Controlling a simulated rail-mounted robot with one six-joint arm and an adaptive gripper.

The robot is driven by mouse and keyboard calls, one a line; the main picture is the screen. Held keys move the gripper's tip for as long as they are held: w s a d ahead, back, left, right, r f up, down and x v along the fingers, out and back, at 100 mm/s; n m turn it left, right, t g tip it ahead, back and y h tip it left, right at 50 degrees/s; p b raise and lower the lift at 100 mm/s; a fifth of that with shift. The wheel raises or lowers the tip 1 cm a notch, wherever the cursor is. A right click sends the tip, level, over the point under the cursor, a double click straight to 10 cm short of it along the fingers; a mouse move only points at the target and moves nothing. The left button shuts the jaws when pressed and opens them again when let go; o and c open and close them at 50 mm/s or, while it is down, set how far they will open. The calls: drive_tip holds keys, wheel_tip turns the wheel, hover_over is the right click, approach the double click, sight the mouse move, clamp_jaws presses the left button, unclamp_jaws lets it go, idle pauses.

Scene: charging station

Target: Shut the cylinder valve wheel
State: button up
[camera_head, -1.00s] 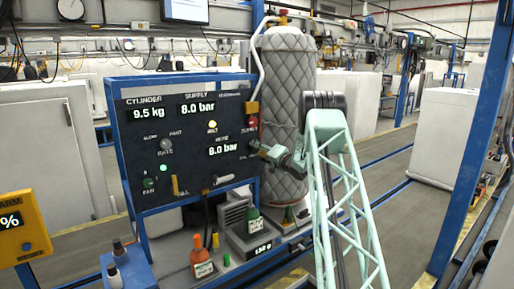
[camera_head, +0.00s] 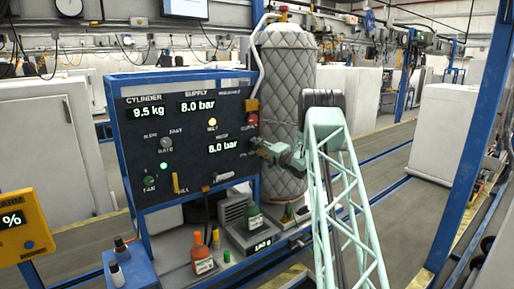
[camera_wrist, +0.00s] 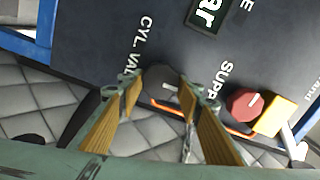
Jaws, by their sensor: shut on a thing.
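The cylinder valve wheel is a dark round knob (camera_wrist: 163,88) beside the "CYL. VAL" lettering on the dark control panel (camera_head: 165,105). In the wrist view it sits between the tan-padded fingers of my gripper (camera_wrist: 161,80), which are shut on it. A pale mark shows on its face. In the head view my gripper (camera_head: 262,145) is at the panel's right edge and hides the wheel. The panel displays read 9.5 kg for the cylinder and 8.0 bar for the supply.
A red supply knob (camera_wrist: 245,103) and a yellow part (camera_wrist: 277,114) are close to the right finger in the wrist view. A quilted cylinder (camera_head: 285,80) stands behind the panel. Bottles, including an orange one (camera_head: 202,256), stand below. The panel has a blue frame.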

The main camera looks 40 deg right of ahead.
drive_tip(key=o, duration=0.9)
drive_tip(key=shift+s, duration=0.15)
drive_tip(key=shift+s+a, duration=0.15)
drive_tip(key=shift+s, duration=2.8)
drive_tip(key=shift+s+a, duration=0.15)
drive_tip(key=shift+s, duration=2.75)
drive_tip(key=shift+r, duration=0.1)
